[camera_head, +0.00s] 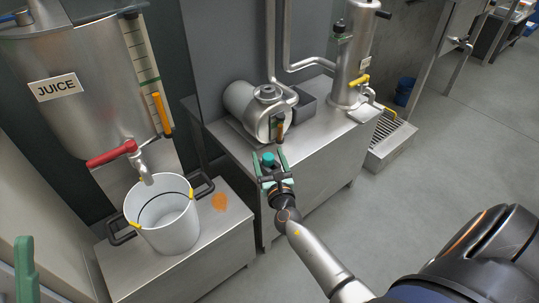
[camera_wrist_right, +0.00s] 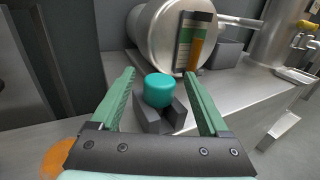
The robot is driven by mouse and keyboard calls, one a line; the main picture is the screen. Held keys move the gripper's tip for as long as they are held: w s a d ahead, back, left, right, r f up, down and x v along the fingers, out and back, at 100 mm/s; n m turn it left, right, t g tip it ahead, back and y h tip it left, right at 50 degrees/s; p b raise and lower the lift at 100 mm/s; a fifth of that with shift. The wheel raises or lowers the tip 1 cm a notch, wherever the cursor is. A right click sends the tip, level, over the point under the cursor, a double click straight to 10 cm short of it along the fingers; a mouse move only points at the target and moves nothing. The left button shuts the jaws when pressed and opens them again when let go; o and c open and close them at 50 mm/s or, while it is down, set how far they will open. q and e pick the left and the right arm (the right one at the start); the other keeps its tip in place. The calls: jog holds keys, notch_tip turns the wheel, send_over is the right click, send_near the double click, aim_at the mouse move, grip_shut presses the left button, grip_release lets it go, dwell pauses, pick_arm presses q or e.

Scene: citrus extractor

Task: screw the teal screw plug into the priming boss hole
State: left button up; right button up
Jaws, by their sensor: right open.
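The teal screw plug (camera_wrist_right: 158,90) sits upright in a dark grey notched holder (camera_wrist_right: 176,118) at the bench edge. In the head view the plug (camera_head: 268,157) shows between the fingers of my right gripper (camera_head: 270,162). In the right wrist view my right gripper (camera_wrist_right: 159,76) is open, with one green finger on each side of the plug and visible gaps. A steel pump (camera_head: 250,108) lies just behind, with a round boss (camera_head: 268,92) on top; I cannot make out its hole. One green finger of my left gripper (camera_head: 25,268) shows at the lower left edge.
The steel bench (camera_head: 320,130) carries the pump, a grey bin (camera_head: 302,105) and a tall cylinder (camera_head: 352,55). Pipes rise behind the pump. A white bucket (camera_head: 163,215) stands under the juice tank (camera_head: 75,90), beside an orange patch (camera_head: 219,201).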

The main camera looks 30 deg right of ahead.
jog(key=shift+c, duration=0.4)
grip_shut()
dwell(0.4)
